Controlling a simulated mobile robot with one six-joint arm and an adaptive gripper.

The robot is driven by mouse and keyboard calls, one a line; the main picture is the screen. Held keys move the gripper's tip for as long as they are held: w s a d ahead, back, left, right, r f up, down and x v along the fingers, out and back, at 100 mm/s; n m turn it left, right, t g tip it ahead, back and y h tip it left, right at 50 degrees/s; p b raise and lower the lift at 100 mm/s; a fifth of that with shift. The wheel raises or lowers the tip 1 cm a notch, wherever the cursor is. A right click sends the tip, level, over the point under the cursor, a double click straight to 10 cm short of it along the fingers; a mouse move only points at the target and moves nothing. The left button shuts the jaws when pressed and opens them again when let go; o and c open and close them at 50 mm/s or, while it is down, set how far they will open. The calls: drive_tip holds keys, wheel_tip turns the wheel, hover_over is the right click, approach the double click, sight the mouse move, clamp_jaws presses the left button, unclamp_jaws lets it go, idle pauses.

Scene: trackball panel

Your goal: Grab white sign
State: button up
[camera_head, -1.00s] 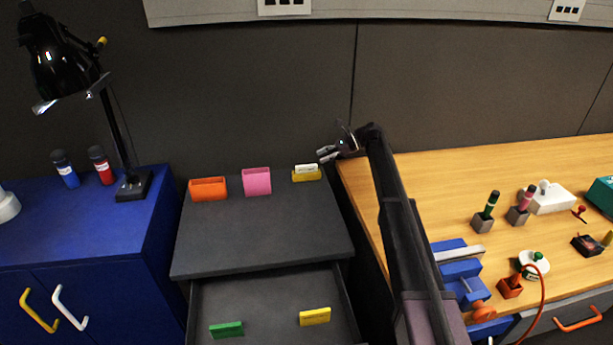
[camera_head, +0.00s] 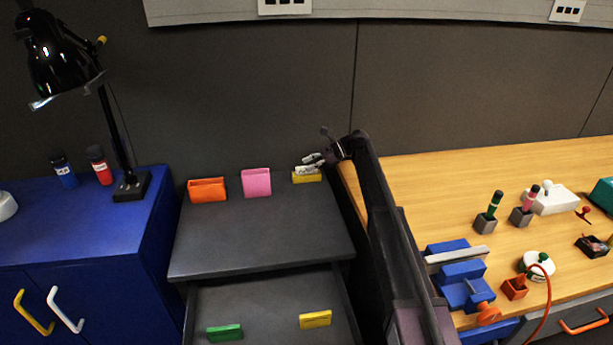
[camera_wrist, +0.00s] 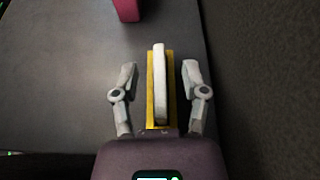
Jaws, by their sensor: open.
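The white sign (camera_wrist: 159,85) stands on edge in a yellow holder (camera_wrist: 151,112) in the wrist view, seen from above. My gripper (camera_wrist: 159,80) is open, with one finger on each side of the sign and a gap between each finger and the sign. In the head view my gripper (camera_head: 315,162) is at the yellow holder (camera_head: 307,178), at the back right of the dark cabinet top. There the fingers hide most of the sign, and I cannot tell it apart from them.
A pink holder (camera_head: 256,182) and an orange holder (camera_head: 207,190) stand left of the yellow one. Below, an open drawer (camera_head: 262,304) holds a green sign (camera_head: 225,332) and a yellow sign (camera_head: 315,319). A wooden bench (camera_head: 440,190) is to the right. The wall is close behind.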

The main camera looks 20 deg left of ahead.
drive_tip(key=shift+b+x, duration=0.4)
drive_tip(key=shift+x, duration=1.1)
drive_tip(key=shift+d, duration=0.1)
clamp_jaws()
